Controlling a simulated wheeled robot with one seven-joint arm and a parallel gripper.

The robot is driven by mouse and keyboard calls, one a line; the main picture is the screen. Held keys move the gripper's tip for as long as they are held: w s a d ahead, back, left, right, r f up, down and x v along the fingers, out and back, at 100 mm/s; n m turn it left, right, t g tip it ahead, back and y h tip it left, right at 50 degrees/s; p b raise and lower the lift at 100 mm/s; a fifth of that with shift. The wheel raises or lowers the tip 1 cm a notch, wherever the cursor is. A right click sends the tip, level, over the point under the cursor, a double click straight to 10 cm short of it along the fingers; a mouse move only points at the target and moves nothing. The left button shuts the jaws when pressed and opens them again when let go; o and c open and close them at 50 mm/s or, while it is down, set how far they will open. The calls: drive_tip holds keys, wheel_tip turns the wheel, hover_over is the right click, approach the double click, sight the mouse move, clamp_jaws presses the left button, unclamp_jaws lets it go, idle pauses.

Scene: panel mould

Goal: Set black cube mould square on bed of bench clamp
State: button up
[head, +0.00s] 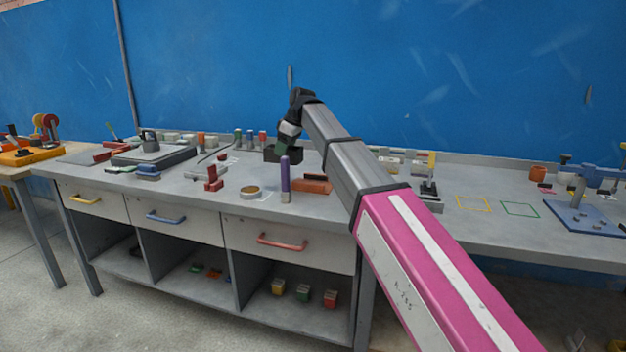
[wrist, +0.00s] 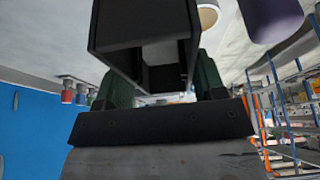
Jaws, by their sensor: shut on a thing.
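My gripper (head: 284,146) is over the back middle of the bench, its green fingers shut on the black cube mould (head: 292,156). In the wrist view my gripper (wrist: 163,88) has one green finger on each side of the mould (wrist: 108,35), a dark open-topped box with thin walls. I cannot tell whether the mould touches the bench top. A small grey fixture with a dark upright (head: 429,190), right of my arm, may be the bench clamp.
A purple cylinder (head: 285,180), a tape roll (head: 250,192), a red clamp-like piece (head: 212,180) and an orange-brown block (head: 314,185) stand in front of the mould. Yellow (head: 474,203) and green (head: 520,209) outlines mark clear bench. A blue-based stand (head: 583,217) is far right.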

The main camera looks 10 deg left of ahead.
drive_tip(key=w+d+f, duration=0.4)
drive_tip(key=d, duration=0.1)
drive_tip(key=w+d+f, duration=0.2)
drive_tip(key=d, duration=0.1)
drive_tip(key=shift+w+f, duration=0.15)
drive_tip(key=shift+w, duration=0.2)
drive_tip(key=shift+d+f, duration=0.1)
drive_tip(key=shift+f, duration=1.9)
drive_tip(key=shift+f, duration=0.15)
drive_tip(key=o, duration=1.2)
drive_tip(key=v, duration=1.2)
